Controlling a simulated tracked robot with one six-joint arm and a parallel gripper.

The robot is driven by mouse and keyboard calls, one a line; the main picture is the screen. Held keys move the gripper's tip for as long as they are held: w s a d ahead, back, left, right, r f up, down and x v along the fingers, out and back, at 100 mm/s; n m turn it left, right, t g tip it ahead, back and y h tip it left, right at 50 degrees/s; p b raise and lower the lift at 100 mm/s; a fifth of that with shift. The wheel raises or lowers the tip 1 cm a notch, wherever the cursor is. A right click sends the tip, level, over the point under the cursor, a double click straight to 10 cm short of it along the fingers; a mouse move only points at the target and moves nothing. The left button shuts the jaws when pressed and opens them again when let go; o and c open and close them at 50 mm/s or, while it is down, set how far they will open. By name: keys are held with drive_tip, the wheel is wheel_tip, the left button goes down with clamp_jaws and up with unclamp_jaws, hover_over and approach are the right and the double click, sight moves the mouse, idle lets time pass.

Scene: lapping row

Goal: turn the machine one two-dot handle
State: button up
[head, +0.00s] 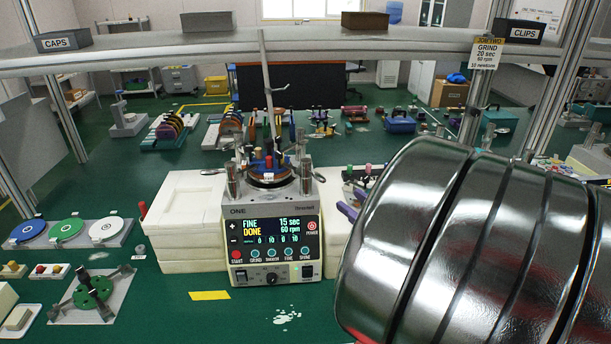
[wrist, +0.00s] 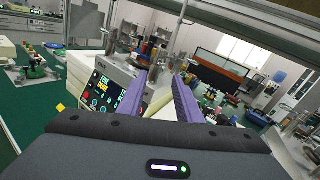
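Machine one (head: 275,225) is a white unit marked ONE. Its screen reads FINE DONE, 15 sec, 60 rpm. On top is a round plate (head: 268,181) with small coloured upright handles (head: 268,162), among them a red one. I cannot make out dots, so I cannot tell which is the two-dot handle. In the wrist view the machine's screen (wrist: 104,92) shows left of my gripper (wrist: 160,80). Its two purple fingers are apart with nothing between them. In the head view a purple finger (head: 348,212) shows right of the machine; my arm hides the rest.
White blocks (head: 182,215) flank the machine. Discs on a grey tray (head: 115,239) and a green clamp fixture (head: 92,292) stand at left. A grey shelf (head: 300,47) with posts crosses above. A yellow strip (head: 209,295) lies on the clear green surface in front.

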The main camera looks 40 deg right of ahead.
sight(319, 174)
drive_tip(key=shift+w+d, duration=0.15)
drive_tip(key=shift+w, duration=2.1)
drive_tip(key=shift+w+d, duration=0.2)
drive_tip(key=shift+w, duration=2.05)
drive_tip(key=shift+w+d, duration=0.15)
drive_tip(key=shift+w, duration=2.1)
drive_tip(key=shift+c, duration=0.6)
clamp_jaws()
drive_tip(key=shift+a, duration=0.1)
